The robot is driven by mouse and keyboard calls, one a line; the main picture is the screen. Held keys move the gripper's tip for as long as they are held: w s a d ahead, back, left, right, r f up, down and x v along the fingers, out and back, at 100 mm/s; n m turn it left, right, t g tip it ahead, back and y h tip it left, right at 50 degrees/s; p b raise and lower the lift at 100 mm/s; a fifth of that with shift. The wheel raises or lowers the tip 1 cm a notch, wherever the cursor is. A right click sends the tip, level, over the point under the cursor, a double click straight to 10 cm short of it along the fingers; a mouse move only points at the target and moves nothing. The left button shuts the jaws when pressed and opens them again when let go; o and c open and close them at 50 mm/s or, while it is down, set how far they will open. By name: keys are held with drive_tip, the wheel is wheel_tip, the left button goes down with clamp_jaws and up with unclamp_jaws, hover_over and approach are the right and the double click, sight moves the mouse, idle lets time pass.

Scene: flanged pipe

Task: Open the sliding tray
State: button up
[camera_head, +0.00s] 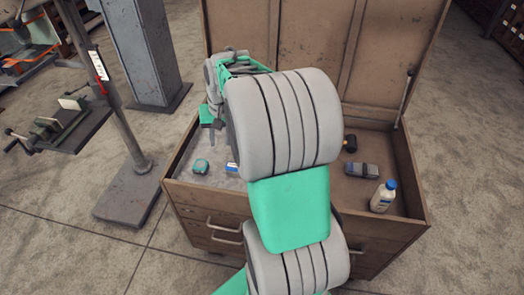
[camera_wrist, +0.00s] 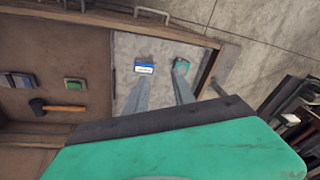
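The wooden chest (camera_head: 395,233) stands open with its lid up. A grey, flat tray-like section (camera_head: 205,178) lies in its left part, and it also shows in the wrist view (camera_wrist: 158,50). A blue-and-white box (camera_wrist: 145,68) and a teal tape measure (camera_wrist: 181,66) rest on it. My gripper (camera_wrist: 162,88) is above this section, its two grey fingers apart with nothing visible between them. In the head view my arm hides the middle of the chest and most of the gripper (camera_head: 213,122). Metal handles (camera_head: 224,231) sit on the chest front.
The chest's right part holds a white bottle with a blue cap (camera_head: 384,195), a grey case (camera_head: 362,170) and a hammer (camera_wrist: 58,107). A lid stay (camera_head: 404,98) stands at the right. A drill-press-like stand (camera_head: 128,150) is at the left, with bare floor between.

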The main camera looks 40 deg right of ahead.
drive_tip(key=d+f+m+y, duration=0.1)
drive_tip(key=d+f+m, duration=0.1)
drive_tip(key=d+f, duration=0.65)
drive_tip(key=d+f+m, duration=0.3)
drive_tip(key=d+f, duration=0.2)
drive_tip(key=d, duration=0.6)
drive_tip(key=p+x, duration=0.2)
drive_tip(key=x, duration=0.5)
drive_tip(key=shift+f, duration=0.65)
drive_tip(key=shift+c, duration=0.2)
clamp_jaws()
drive_tip(key=shift+r, duration=0.1)
